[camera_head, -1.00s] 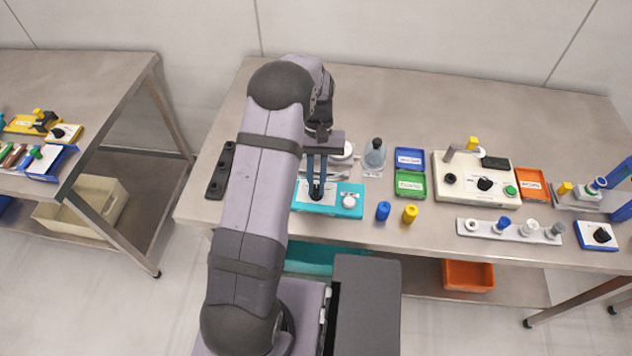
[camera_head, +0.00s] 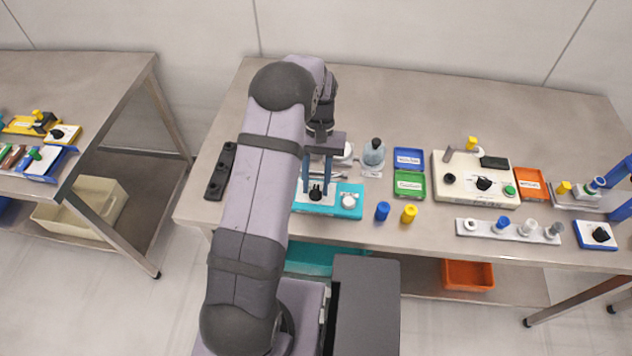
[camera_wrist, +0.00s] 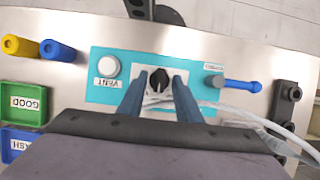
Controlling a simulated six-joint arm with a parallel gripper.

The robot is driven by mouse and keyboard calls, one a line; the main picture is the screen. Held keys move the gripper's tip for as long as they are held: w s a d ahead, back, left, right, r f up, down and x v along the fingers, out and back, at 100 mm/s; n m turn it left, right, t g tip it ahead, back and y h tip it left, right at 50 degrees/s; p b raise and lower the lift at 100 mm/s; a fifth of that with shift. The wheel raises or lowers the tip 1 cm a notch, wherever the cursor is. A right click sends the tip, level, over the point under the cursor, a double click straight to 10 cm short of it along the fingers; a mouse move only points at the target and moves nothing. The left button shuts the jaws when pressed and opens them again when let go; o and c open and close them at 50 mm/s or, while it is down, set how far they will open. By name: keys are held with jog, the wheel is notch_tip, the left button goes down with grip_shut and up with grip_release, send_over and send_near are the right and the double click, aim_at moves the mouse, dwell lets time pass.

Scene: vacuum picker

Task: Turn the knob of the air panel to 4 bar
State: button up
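The air panel (camera_head: 299,206) is a turquoise plate on the table in front of me; in the wrist view it shows (camera_wrist: 100,67) upside down. Its black knob (camera_head: 316,192) stands on a white dial face and shows in the wrist view (camera_wrist: 159,80). My gripper (camera_head: 317,178) is open and empty. In the wrist view its two blue fingers (camera_wrist: 158,94) stand apart on either side of the knob's line, with visible gaps. The dial markings and the setting are too small to read. A round white VENT button (camera_wrist: 109,66) sits beside the dial.
Beyond are a blue tray (camera_head: 409,151) and a green tray (camera_head: 409,175).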

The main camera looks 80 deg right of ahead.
jog(key=shift+d+r+b, duration=0.3)
jog(key=shift+r+b, duration=0.05)
jog(key=shift+r, duration=0.15)
jog(key=b+v, duration=0.1)
jog(key=v, duration=0.5)
jog(key=shift+b, duration=0.4)
jog(key=shift+r, duration=0.1)
